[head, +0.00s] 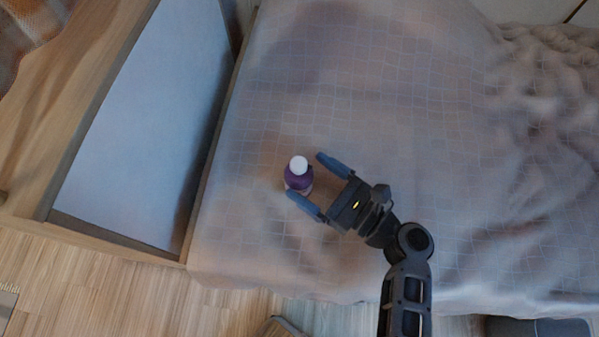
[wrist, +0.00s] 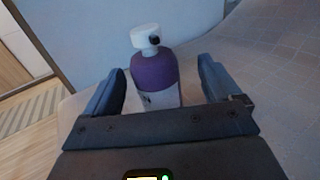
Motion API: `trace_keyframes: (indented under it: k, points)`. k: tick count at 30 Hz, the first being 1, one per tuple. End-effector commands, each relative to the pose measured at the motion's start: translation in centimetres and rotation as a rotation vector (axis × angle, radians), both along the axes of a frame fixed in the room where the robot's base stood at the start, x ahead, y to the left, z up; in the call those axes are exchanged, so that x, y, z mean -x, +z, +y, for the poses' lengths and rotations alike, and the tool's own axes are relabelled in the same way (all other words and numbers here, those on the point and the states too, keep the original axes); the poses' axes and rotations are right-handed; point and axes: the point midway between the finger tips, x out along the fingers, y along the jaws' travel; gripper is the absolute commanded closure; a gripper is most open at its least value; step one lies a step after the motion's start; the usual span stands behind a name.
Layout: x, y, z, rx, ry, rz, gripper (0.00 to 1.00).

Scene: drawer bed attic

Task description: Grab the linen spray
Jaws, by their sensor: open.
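The linen spray is a purple bottle (head: 299,180) with a white cap, upright on the bed near its left edge in the head view. In the wrist view the bottle (wrist: 155,75) stands just ahead of and between the fingers, its white cap at the top and a pale label low down. My gripper (head: 312,176) is open, with one blue finger to each side of the bottle's near side. In the wrist view the gripper (wrist: 161,88) also shows open. The bottle's lower part is partly hidden by my gripper there.
The bed (head: 380,90) has a rumpled, grid-patterned cover, with thicker folds at the right. A wooden frame with a pale panel (head: 150,110) stands along the bed's left side. Wood floor (head: 110,285) shows at the bottom left. The cover around the bottle is clear.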

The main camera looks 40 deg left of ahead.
Motion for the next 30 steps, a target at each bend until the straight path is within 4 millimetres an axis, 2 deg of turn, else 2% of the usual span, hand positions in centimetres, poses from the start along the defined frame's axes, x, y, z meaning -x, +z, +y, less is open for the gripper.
trace_keyframes:
  k: [9, 13, 20, 30]
  points:
    - [0.7, -0.5, 4.2, 0.0, 0.003, -0.001, 0.09]
    - [0.7, -0.5, 5.0, 0.0, 0.0, 0.0, 0.09]
    - [0.7, -0.5, 5.0, 0.0, 0.0, 0.0, 0.09]
    - [0.7, -0.5, 5.0, 0.001, 0.0, 0.0, 0.42]
